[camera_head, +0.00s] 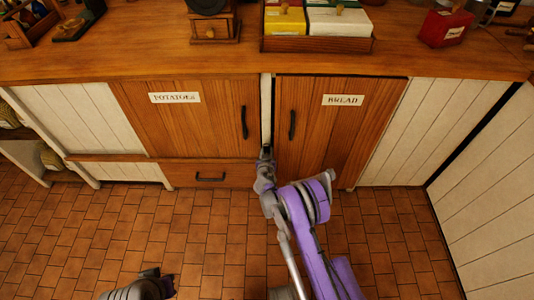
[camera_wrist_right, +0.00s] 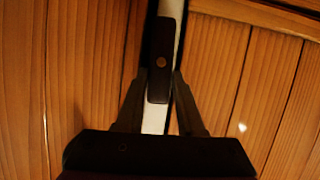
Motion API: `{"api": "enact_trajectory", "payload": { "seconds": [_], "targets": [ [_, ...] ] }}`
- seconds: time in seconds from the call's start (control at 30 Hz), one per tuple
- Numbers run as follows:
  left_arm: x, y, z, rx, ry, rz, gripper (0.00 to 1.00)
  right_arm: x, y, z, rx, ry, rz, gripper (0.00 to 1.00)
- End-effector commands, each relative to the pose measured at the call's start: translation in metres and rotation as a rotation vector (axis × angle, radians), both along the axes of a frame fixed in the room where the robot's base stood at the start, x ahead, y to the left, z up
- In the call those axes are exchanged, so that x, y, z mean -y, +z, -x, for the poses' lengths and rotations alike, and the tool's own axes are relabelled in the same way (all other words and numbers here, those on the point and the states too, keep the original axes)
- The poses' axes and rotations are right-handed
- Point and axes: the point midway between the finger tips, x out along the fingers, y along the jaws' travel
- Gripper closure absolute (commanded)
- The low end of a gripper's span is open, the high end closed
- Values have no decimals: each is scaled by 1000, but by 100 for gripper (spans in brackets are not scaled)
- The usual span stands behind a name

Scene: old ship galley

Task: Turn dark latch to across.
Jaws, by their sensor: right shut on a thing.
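The dark latch (camera_wrist_right: 160,45) is a short black bar with a brass pivot, on the pale post (camera_wrist_right: 154,120) between two wooden doors. It stands upright, along the post, in the right wrist view. My right gripper (camera_wrist_right: 157,95) is shut on its lower end, one finger on each side. In the head view my right gripper (camera_head: 266,152) is at the post's lower part and hides most of the latch. My left gripper (camera_head: 150,273) shows in part at the bottom left, low over the floor; its jaws are not clear.
The potatoes door (camera_head: 190,125) and bread door (camera_head: 335,120) are closed, each with a black handle. A drawer (camera_head: 210,174) is below the potatoes door. The wooden counter (camera_head: 150,50) above holds a grinder (camera_head: 212,22) and a tray of boxes (camera_head: 318,45). The tiled floor (camera_head: 90,230) is clear.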

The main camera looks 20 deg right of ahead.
Motion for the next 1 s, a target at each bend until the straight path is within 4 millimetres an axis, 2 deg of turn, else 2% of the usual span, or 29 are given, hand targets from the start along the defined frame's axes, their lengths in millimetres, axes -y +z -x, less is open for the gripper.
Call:
{"api": "enact_trajectory", "payload": {
  "seconds": [0.37, 1.0],
  "targets": [
    [0, -13, -1, -4, 0, 0, 100, -9, -4, -2, -81, 1, 281, 100],
    [0, -64, -9, -17, 0, 0, 100, -20, -14, -6, -249, -1, 867, 100]
  ]
}}
